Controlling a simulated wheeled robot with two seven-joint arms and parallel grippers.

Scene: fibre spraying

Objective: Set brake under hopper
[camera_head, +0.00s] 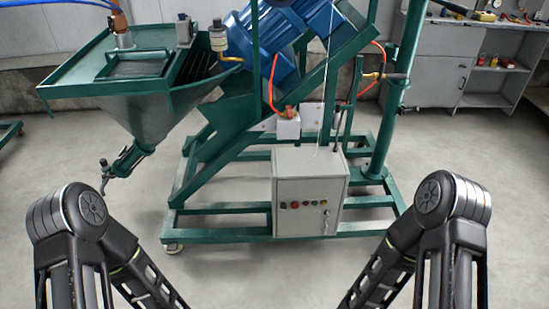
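The green hopper (145,110) hangs at the left of the machine, with a wide rectangular top and a funnel narrowing downward. At its lower end is a spout with metal fittings (122,163) that slants down to the left. A pale caster wheel (173,248) shows under the front left corner of the green base frame (215,236). I cannot make out a brake lever on it at this size. My two black arms come in at the lower left and lower right. Both grippers are outside the picture, so I cannot see what they hold.
A grey control box (308,195) with coloured buttons stands on the front of the frame. A blue motor (290,35) sits above it. A grey workbench (455,60) with tools is at the back right. The concrete floor (265,275) in front is clear.

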